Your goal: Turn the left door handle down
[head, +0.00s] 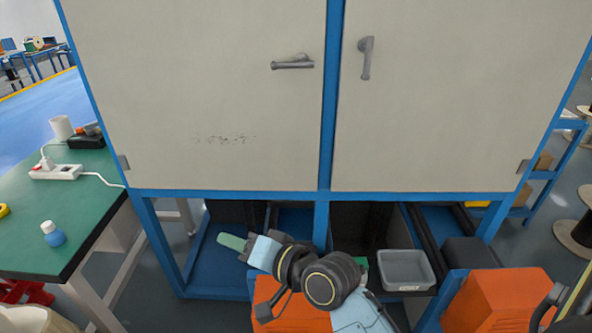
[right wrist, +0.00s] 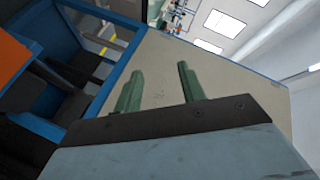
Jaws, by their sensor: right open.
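The left door handle (head: 293,62) is a grey lever near the inner edge of the left cabinet door (head: 190,90). It lies roughly level, its free end pointing left. My right gripper (head: 230,241) is low in front of the cabinet, below the left door and well apart from the handle. In the right wrist view its two green fingers (right wrist: 160,70) stand apart with nothing between them, and the beige cabinet panel (right wrist: 225,90) shows beyond. No handle can be made out in that view. My left gripper is not seen.
The right door's handle (head: 366,57) hangs down. A blue post (head: 329,100) separates the doors. A green table (head: 85,215) with a power strip (head: 56,172) and a small bottle (head: 52,233) stands at left. A grey bin (head: 405,269) sits below the right door. The space before the doors is clear.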

